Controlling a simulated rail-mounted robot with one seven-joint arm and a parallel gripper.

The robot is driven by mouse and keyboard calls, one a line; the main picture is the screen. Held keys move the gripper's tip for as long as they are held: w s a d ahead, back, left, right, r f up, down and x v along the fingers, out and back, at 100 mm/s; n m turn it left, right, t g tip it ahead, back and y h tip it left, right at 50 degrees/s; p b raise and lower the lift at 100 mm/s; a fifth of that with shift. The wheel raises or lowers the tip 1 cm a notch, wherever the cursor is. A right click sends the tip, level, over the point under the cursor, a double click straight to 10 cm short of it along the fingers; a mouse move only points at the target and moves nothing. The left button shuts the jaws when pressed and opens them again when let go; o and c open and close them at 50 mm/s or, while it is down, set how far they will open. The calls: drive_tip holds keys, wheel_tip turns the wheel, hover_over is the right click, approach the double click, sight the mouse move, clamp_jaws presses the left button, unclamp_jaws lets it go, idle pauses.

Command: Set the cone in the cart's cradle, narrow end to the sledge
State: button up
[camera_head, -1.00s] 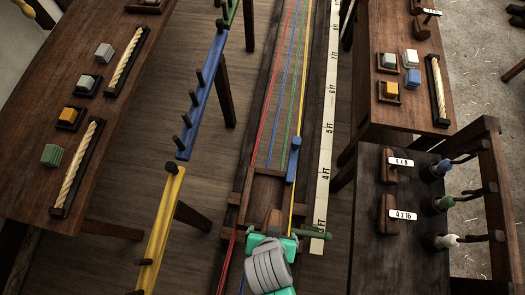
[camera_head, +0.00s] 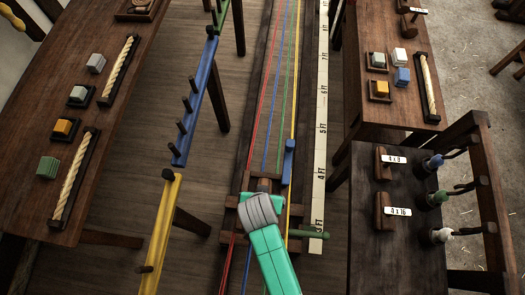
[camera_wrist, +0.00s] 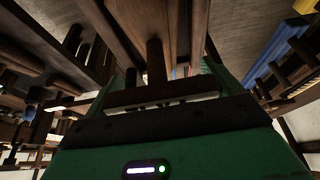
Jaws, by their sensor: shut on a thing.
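My gripper is at the end of my green and grey arm, over the wooden frame of the cart (camera_head: 231,201) on the track in the head view. Its fingertips are hidden there behind the grey wrist. A dark brown wooden piece (camera_head: 264,186), probably the cone, shows just past the wrist. In the wrist view a brown crossbar (camera_wrist: 160,98) lies across in front of my gripper's green housing, with an upright brown post (camera_wrist: 155,62) behind it. My gripper is shut on the brown piece. The cradle and which way the narrow end points are hidden.
Red, blue, green and yellow strands (camera_head: 283,100) run along the track. A white scale (camera_head: 320,130) lies beside the track. Blue (camera_head: 195,105) and yellow (camera_head: 160,225) rails stand left.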

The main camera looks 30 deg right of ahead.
drive_tip(key=shift+f, duration=0.1)
drive_tip(key=o, duration=1.3)
drive_tip(key=shift+o, duration=0.2)
drive_tip(key=v, duration=1.2)
drive_tip(key=shift+p, duration=0.3)
